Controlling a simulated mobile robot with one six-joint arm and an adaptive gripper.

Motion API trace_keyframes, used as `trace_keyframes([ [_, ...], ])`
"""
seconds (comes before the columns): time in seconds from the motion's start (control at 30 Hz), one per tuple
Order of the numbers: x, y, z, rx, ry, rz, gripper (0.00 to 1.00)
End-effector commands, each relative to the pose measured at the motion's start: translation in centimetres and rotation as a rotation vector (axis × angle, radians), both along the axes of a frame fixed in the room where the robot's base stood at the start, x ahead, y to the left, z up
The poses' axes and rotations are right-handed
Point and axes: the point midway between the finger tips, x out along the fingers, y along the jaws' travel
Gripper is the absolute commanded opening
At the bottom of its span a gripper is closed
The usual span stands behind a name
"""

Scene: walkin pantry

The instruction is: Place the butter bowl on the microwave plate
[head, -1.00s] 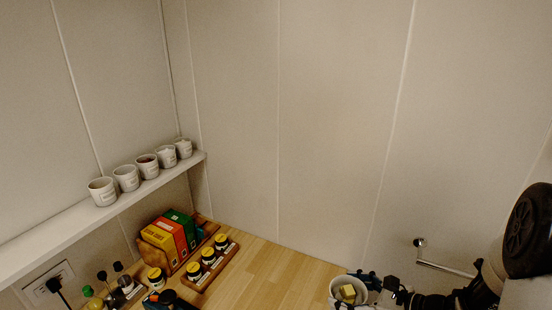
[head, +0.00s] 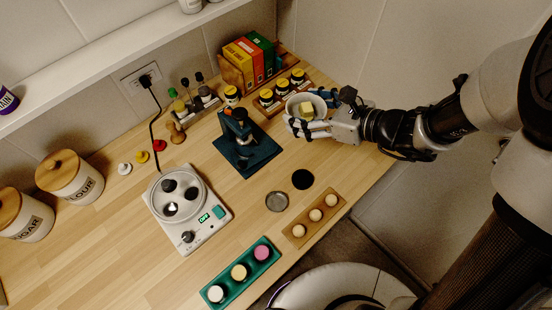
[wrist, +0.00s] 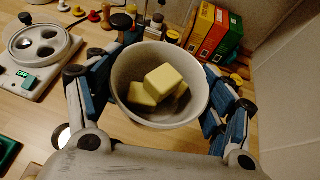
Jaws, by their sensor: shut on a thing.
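The butter bowl (head: 293,102) is a small white bowl with yellow butter (head: 306,108) in it. It is held upright above the back right of the counter. In the wrist view the bowl (wrist: 130,106) sits between both blue-padded fingers, with several butter chunks (wrist: 163,80) inside. My gripper (head: 308,114) is shut on the bowl from the right. The plate carries dark round spots and one shiny one. I cannot tell whether this is the microwave plate.
A dark blue stand (head: 245,150) lies between bowl and appliance. A jar rack (head: 268,108) and boxes (head: 248,60) are behind. A green tray (head: 240,274), wooden tray (head: 313,222), grey disc (head: 277,201) and black disc (head: 303,179) lie in front. Canisters (head: 70,178) stand left.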

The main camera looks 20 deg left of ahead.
Motion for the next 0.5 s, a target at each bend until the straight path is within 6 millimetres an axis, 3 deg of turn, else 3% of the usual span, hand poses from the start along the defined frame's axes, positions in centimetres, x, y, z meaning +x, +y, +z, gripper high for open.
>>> trace_keyframes([
  [0.17, -0.8, 1.2, -1.2, 0.001, 0.005, 0.019, 0.39],
  [0.5, -0.8, 1.1, -10.4, 0.002, 0.007, 0.018, 0.39],
])
